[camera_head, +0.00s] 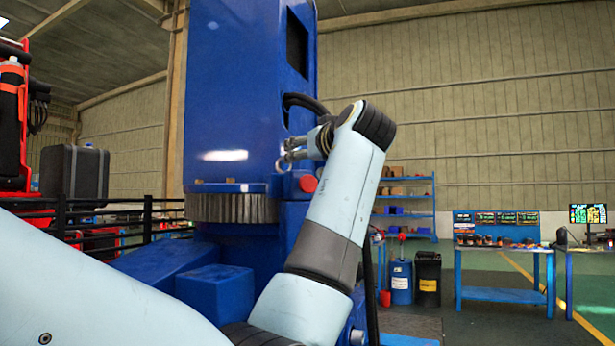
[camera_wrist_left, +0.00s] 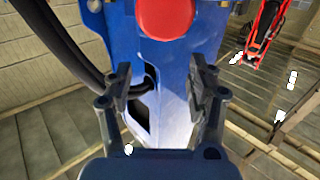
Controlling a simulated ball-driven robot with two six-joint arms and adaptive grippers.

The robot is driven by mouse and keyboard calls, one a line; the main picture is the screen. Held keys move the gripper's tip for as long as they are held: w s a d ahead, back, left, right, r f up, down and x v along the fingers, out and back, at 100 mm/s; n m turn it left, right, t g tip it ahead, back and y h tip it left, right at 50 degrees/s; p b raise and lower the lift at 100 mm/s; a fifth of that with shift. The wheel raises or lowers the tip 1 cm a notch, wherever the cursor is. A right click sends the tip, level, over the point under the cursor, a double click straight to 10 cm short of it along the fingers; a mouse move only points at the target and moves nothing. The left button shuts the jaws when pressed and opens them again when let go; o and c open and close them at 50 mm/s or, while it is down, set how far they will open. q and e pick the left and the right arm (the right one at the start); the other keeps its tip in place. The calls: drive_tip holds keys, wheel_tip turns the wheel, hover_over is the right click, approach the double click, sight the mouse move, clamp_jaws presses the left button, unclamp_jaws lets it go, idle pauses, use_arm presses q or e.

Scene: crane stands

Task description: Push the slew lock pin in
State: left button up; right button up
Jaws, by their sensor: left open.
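The slew lock pin appears as a round red knob (camera_head: 308,184) on the blue crane column, low on its right side just above the slew ring. In the left wrist view the red knob (camera_wrist_left: 165,17) is at the top edge, partly cut off, on a blue block. My left gripper (camera_head: 291,150) is just above the knob in the head view, its fingers toward the column. In the left wrist view my left gripper (camera_wrist_left: 162,85) has its fingers spread with nothing between them. The knob lies outside the jaws; whether anything touches is unclear. My right gripper is not visible.
The blue crane column (camera_head: 235,90) rises above a toothed slew ring (camera_head: 232,208). Black hoses (camera_head: 305,102) leave the column near my left wrist, and they also show in the left wrist view (camera_wrist_left: 62,45). A blue workbench (camera_head: 500,250) stands far back right.

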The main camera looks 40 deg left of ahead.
use_arm(q)
drive_tip(key=shift+r, duration=2)
drive_tip(key=shift+f, duration=0.1)
